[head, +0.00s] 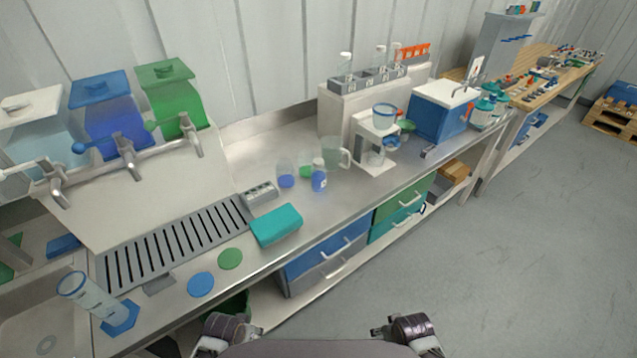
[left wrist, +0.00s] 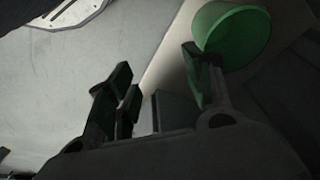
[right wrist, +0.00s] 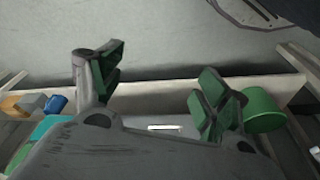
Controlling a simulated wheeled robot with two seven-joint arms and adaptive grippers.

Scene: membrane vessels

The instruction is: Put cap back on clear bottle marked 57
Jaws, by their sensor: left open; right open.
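A clear bottle with blue contents (head: 286,176) stands on the steel counter. Beside it to the right stands another clear bottle (head: 319,178) with a blue label and a pale top. A small green object (head: 305,171) lies between them, partly hidden; I cannot tell whether it is a cap. The number 57 is too small to read on either bottle. My left gripper (left wrist: 158,88) is open and empty, low in front of the counter, far from the bottles. My right gripper (right wrist: 160,82) is open and empty, also low and away from the counter.
On the counter are a clear jug (head: 338,153), a teal box (head: 276,225), a grey rack (head: 260,193), and blue (head: 201,284) and green discs (head: 230,258). A green bucket (left wrist: 232,35) sits below.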

